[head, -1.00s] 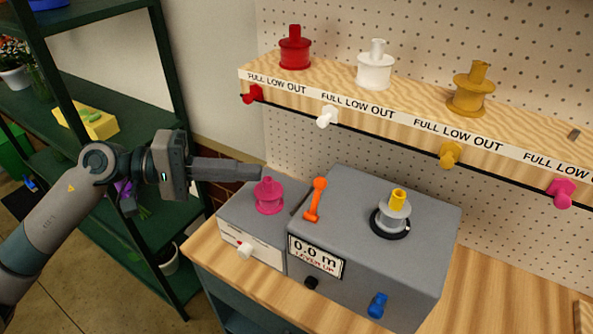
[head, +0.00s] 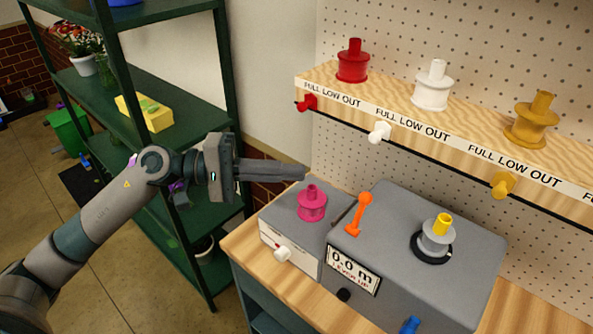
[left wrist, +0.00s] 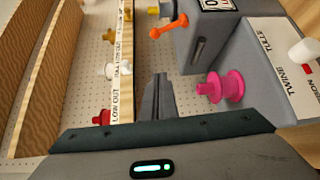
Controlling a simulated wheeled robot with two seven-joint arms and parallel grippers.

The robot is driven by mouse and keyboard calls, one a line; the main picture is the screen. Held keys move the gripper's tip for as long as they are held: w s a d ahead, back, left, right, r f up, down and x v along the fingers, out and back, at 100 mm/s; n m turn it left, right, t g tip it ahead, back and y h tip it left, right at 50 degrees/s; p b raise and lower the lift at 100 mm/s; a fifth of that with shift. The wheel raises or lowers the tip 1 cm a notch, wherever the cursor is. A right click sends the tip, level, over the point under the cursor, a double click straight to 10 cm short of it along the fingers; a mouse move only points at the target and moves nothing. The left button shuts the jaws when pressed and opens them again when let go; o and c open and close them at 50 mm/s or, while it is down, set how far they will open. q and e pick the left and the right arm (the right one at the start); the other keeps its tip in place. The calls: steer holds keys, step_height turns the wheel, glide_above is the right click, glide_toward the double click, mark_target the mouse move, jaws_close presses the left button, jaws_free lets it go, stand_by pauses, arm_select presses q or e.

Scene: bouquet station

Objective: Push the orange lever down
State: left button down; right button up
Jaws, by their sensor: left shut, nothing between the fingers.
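The orange lever (head: 359,214) stands raised on the left side of the grey machine box (head: 440,210), whose label reads 0.0 m and LEVER UP. In the left wrist view the lever (left wrist: 169,27) sticks out from the box, beyond the fingers. My left gripper (head: 303,172) is shut and empty, above and behind the pink spool, left of the lever and apart from it. Its closed fingers (left wrist: 161,80) also show in the left wrist view. My right gripper is not in view.
A pink spool (head: 312,203) sits on the lower grey box beside the machine. A wooden shelf (head: 400,98) with red, white and yellow spools runs along the pegboard behind. A green rack (head: 190,118) stands at left. A grey spool (head: 436,238) sits on the machine.

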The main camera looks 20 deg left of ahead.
mark_target(361, 210)
arm_select(q)
steer(key=d+p, duration=0.9)
steer(key=d, duration=0.1)
steer(key=shift+d+f, duration=0.15)
steer(key=shift+d, duration=0.15)
steer(key=shift+f, duration=0.1)
